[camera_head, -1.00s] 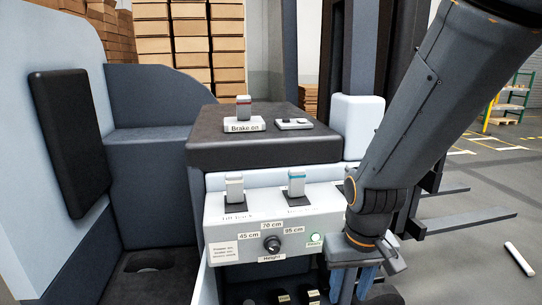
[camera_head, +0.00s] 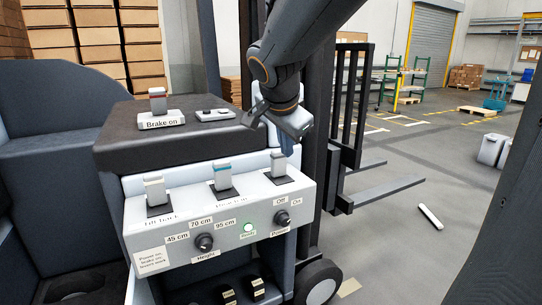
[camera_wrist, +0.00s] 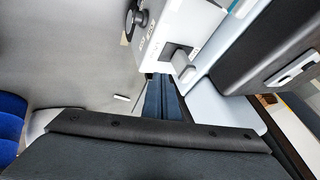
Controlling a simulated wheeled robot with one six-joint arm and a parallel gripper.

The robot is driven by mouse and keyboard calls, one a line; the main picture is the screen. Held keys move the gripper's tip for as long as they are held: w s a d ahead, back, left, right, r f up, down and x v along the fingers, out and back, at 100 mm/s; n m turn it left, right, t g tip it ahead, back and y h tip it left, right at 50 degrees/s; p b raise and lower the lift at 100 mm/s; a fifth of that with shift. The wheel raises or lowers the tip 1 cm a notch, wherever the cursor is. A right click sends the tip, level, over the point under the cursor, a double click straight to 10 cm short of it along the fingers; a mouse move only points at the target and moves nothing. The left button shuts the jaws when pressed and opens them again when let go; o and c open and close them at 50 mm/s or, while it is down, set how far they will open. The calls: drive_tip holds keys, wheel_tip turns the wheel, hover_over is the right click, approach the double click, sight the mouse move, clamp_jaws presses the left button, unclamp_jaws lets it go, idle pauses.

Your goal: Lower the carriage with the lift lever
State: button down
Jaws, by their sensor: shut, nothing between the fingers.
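The grey control panel (camera_head: 150,232) carries three levers in a row: a left lever (camera_head: 154,190), a middle lever with a blue band (camera_head: 222,174) and a right lever (camera_head: 278,163). Their labels are too small to read surely, so I cannot tell which is the lift lever. My gripper (camera_head: 287,150) is shut and empty, just above the right lever. In the wrist view, its blue fingers (camera_wrist: 160,90) come close beside a lever (camera_wrist: 182,58); I cannot tell whether they touch. The carriage (camera_head: 346,160) with its forks (camera_head: 385,191) stands low at the right.
A white cylinder (camera_head: 430,216) lies on the open floor.

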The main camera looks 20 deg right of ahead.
drive_tip(key=r, duration=0.1)
drive_tip(key=p, duration=0.2)
approach(284, 164)
drive_tip(key=shift+m, duration=0.4)
drive_tip(key=f, duration=0.1)
drive_tip(key=s+d+f, duration=0.1)
drive_tip(key=s+f, duration=0.1)
drive_tip(key=shift+s+d+f, duration=0.1)
drive_tip(key=shift+d+f, duration=0.2)
drive_tip(key=shift+f, duration=0.05)
drive_tip(key=shift+w+a+r+p, duration=0.15)
drive_tip(key=shift+w+p, duration=0.3)
drive_tip(key=shift+w, duration=0.6)
drive_tip(key=shift+w+p, duration=0.4)
drive_tip(key=shift+w, duration=0.55)
